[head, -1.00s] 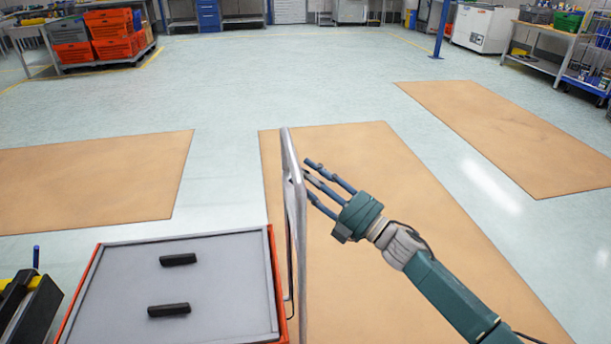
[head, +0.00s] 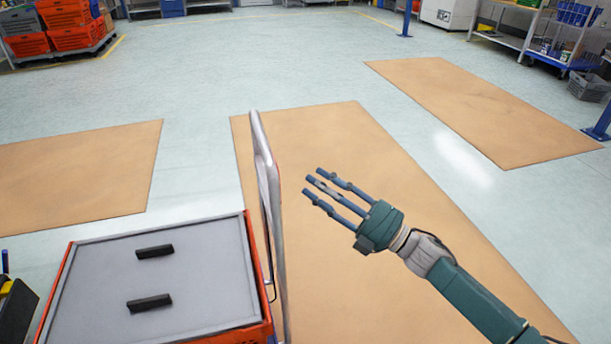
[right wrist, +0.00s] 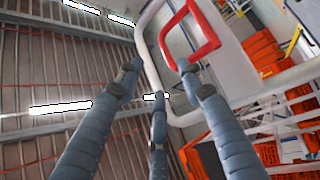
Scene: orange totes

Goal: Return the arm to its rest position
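My right arm comes in from the lower right in the head view. Its right gripper (head: 330,195) has its three blue-grey fingers spread apart, with nothing between them. It hangs to the right of the cart's upright handle frame (head: 265,190), with a gap between them. In the right wrist view the fingers (right wrist: 155,100) point up past a white frame with a red handle (right wrist: 192,35), and they hold nothing. My left gripper is not clearly seen; only a dark and yellow part shows at the lower left edge of the head view.
An orange tote (head: 245,335) with a grey lid (head: 190,265) sits left of the handle frame; two black bars (head: 150,302) lie on the lid. Brown mats (head: 490,110) lie on the floor. Stacked orange crates (head: 75,30) stand far left, shelves (head: 510,40) far right. The floor between is open.

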